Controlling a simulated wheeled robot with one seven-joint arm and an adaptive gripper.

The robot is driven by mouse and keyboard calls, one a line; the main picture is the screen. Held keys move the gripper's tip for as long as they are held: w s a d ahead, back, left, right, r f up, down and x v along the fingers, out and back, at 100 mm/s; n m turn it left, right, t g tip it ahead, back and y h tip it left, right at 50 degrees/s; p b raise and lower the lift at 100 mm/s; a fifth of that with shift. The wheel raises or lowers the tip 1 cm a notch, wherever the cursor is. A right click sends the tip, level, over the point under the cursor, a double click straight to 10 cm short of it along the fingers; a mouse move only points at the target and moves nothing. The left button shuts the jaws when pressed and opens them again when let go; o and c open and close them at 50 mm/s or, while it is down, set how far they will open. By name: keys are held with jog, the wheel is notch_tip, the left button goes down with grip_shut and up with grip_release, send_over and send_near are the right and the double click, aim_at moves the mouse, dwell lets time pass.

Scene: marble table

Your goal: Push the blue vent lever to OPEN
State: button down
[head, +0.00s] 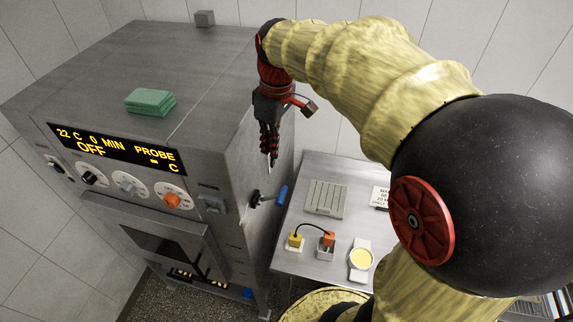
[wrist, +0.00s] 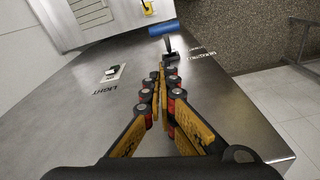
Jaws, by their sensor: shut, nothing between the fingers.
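The blue vent lever (head: 282,194) sticks out from the right side wall of the steel oven (head: 222,150). In the wrist view its blue bar handle (wrist: 163,28) sits on a short dark stem, with lettering beside the base that is too small to read fully. My gripper (head: 273,163) hangs along that side wall, above the lever in the head view. In the wrist view my gripper (wrist: 165,70) is shut and empty, its fingertips just short of the lever base. I cannot tell whether the tips touch the lever.
A light switch (wrist: 113,72) is on the same oven wall.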

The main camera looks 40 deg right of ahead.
jog(key=shift+s+a+r+n, duration=0.25)
jog(key=shift+n, duration=0.35)
jog(key=shift+s+a+r+n, duration=0.2)
jog(key=shift+s+a+n, duration=0.05)
jog(key=shift+n, duration=0.35)
jog(key=p, duration=0.2)
send_over(272, 198)
jog(key=d, duration=0.1)
notch_tip(272, 198, down, 13)
jog(key=shift+w+r, duration=0.15)
jog(key=shift+r, duration=0.05)
jog(key=shift+s+d+f, duration=0.15)
jog(key=shift+s+f, duration=0.05)
jog(key=shift+f, duration=0.35)
jog(key=shift+d+f+b, duration=0.1)
jog(key=shift+b, duration=0.5)
jog(key=shift+s+d+y+b, duration=0.1)
jog(key=shift+s+y+b, duration=0.1)
jog(key=shift+y+b, duration=0.15)
